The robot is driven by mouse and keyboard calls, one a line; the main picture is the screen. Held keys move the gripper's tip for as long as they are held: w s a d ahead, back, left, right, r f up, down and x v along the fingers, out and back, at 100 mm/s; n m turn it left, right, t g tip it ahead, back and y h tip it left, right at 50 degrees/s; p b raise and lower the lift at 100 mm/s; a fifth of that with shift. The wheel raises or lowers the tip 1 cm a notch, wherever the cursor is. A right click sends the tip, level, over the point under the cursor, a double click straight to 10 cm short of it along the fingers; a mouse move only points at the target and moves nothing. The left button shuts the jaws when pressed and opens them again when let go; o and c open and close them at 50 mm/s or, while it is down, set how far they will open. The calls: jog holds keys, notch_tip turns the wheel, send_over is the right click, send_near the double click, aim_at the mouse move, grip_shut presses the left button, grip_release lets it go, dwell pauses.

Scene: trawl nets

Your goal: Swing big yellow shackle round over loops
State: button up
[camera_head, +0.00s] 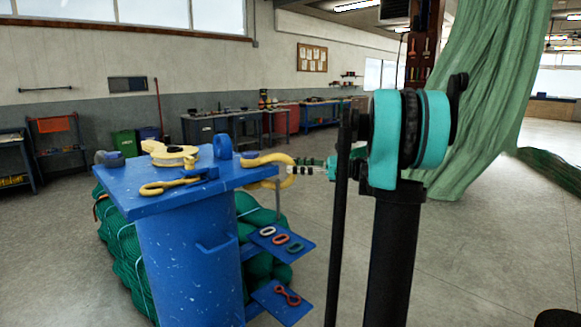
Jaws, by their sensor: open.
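A big yellow shackle (267,159) lies at the right edge of a blue table top (125,193), beside an upright blue lug (222,146). Its curved part sticks out past the edge. What looks like my gripper (298,169), pale with black bands, reaches in from the right, close beside the curve. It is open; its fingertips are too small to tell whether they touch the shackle. Small loops, one white (267,231), one orange (280,239) and one green (295,248), lie on a small blue shelf lower right. I cannot tell whether these are the task's loops.
A yellow hook-like piece (172,187) and a cream-and-yellow piece (170,152) are on the table top. A red link (288,295) lies on a lower shelf. Green net bundles (118,245) surround the blue pedestal. A green net (465,110) hangs right. My arm covers the centre right.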

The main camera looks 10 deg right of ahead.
jog(key=shift+x, duration=1.1)
grip_shut()
